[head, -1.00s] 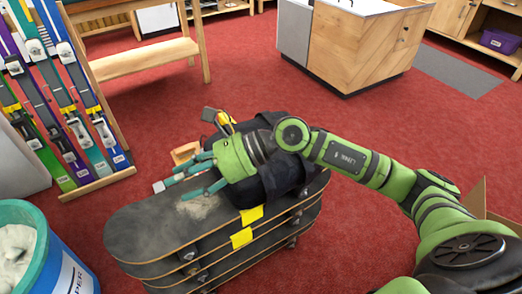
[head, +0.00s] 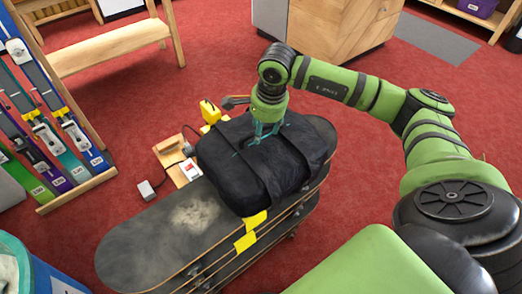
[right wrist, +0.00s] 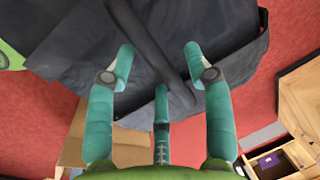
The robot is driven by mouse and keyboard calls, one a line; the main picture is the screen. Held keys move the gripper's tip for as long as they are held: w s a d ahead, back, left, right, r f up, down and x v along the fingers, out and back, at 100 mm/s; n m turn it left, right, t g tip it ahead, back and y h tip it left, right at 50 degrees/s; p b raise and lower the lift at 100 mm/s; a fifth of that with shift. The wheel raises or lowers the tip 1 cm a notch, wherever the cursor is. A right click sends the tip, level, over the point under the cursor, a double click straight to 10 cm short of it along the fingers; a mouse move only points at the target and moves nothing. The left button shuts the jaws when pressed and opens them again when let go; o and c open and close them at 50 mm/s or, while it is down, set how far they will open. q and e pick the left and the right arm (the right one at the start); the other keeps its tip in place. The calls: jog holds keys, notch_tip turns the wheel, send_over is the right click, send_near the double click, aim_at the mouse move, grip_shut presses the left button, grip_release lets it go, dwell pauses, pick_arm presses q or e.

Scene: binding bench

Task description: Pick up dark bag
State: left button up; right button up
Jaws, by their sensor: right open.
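The dark bag (head: 262,170) is a black, soft-looking bag with straps. It lies on the right part of a stack of dark skateboards (head: 160,235) in the head view. My right gripper (head: 262,138) points down over the top of the bag, its teal fingers at or just above the fabric; contact is hard to tell. In the right wrist view the open fingers (right wrist: 158,65) stand apart over the bag (right wrist: 230,40), with a dark strap running between them. My left gripper is not in view.
A wooden block with a power strip (head: 182,160) and a small yellow item (head: 210,112) sit behind the stack. A ski rack (head: 55,130) stands at left, a blue bin (head: 45,280) at front left. A wooden cabinet (head: 335,25) stands behind. Red carpet between is clear.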

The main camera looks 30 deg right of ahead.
jog(key=shift+w+f, duration=0.1)
jog(key=shift+f, duration=0.6)
jog(key=shift+f+b, duration=0.25)
jog(key=shift+b, duration=0.1)
jog(key=shift+c, duration=0.4)
grip_shut()
jog(key=shift+w+r, duration=0.1)
